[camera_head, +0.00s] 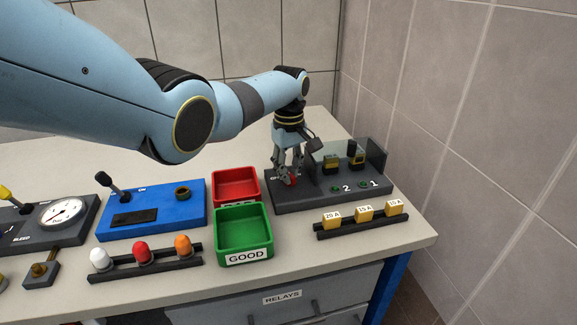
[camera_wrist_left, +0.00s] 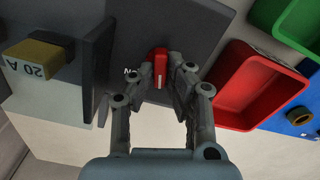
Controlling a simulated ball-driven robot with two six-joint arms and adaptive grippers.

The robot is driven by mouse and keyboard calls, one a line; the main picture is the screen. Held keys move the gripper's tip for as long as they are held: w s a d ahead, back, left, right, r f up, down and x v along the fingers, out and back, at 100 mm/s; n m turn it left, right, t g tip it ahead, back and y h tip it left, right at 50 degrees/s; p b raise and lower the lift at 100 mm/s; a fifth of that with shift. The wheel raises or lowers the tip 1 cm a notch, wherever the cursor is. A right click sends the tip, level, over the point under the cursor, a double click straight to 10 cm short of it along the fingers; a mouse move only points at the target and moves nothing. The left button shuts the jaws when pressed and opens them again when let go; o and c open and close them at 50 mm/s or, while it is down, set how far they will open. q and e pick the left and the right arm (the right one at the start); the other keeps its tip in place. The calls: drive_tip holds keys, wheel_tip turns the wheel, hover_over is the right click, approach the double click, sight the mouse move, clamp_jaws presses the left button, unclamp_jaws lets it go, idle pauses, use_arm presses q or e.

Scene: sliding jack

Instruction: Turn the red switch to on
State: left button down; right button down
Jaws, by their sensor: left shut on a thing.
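The red switch (camera_head: 291,180) is on the left part of a dark grey panel (camera_head: 315,201) at the back right of the bench. In the left wrist view the red switch (camera_wrist_left: 160,66) shows as a narrow red lever with a pale line, between my fingertips. My left gripper (camera_head: 288,173) reaches down over it and is shut on it; it also shows in the left wrist view (camera_wrist_left: 154,75). Letters beside the switch are partly hidden by the fingers, so its set position is hard to read. My right gripper is not in view.
A clear dark guard (camera_head: 376,158) and yellow-black blocks (camera_head: 356,154) stand on the panel, right of my gripper. A red bin (camera_head: 237,175) and a green bin (camera_head: 243,218) are to its left. A rack of yellow fuses (camera_head: 364,213) is in front. A tiled wall closes the right.

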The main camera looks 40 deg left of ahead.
use_arm(q)
drive_tip(key=m, duration=0.3)
drive_tip(key=shift+w+m+p, duration=0.1)
drive_tip(key=shift+m+p, duration=0.3)
drive_tip(key=m, duration=0.2)
drive_tip(key=shift+d+m, duration=0.1)
drive_tip(key=shift+m, duration=0.2)
drive_tip(key=m, duration=0.4)
drive_tip(key=shift+w+p, duration=0.1)
drive_tip(key=shift+p, duration=0.3)
drive_tip(key=shift+d+m, duration=0.1)
drive_tip(key=shift+m, duration=0.9)
drive_tip(key=c, duration=1.3)
unclamp_jaws()
drive_tip(key=shift+c, duration=0.2)
